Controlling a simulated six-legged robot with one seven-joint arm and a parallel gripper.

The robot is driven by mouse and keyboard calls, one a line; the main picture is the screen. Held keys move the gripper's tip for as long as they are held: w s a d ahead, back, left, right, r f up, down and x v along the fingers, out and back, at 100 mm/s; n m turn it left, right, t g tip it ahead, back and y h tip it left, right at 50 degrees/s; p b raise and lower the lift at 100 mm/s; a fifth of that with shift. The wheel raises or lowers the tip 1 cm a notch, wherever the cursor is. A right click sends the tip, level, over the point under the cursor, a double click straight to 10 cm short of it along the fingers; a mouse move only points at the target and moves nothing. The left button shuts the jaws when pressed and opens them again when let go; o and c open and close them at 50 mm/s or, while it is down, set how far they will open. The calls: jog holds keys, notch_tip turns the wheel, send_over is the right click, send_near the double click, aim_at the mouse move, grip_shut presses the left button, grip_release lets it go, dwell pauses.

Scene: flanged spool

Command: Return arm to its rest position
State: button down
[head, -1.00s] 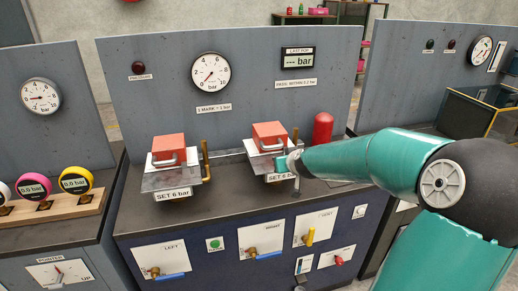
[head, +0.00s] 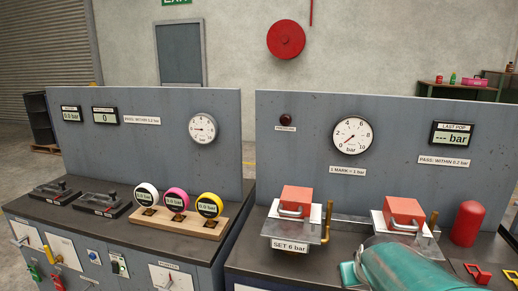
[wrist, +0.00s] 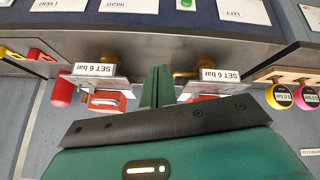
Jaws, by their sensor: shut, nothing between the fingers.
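My gripper (wrist: 158,88) shows in the wrist view with its two green fingers together and nothing between them. They point between the two stands labelled "SET 6 bar", apart from both as far as I can tell. In the head view my teal arm enters at the bottom right, in front of the right stand (head: 411,213), and hides its lower part. The left stand (head: 294,226) is in full view, with a red block and a handle on top. The wrist view is upside down.
A red cylinder (head: 468,223) stands right of the right stand. A grey gauge panel (head: 330,190) rises behind the bench. White, pink and yellow round gauges sit on a wooden rack (head: 176,226) on the left bench.

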jog(key=s+a+r+y, duration=0.1)
jog(key=s+a, duration=0.3)
jog(key=s, duration=0.4)
jog(key=s+a+r+g, duration=0.1)
jog(key=s+a+r, duration=0.3)
jog(key=s, duration=0.5)
jog(key=shift+y, duration=0.4)
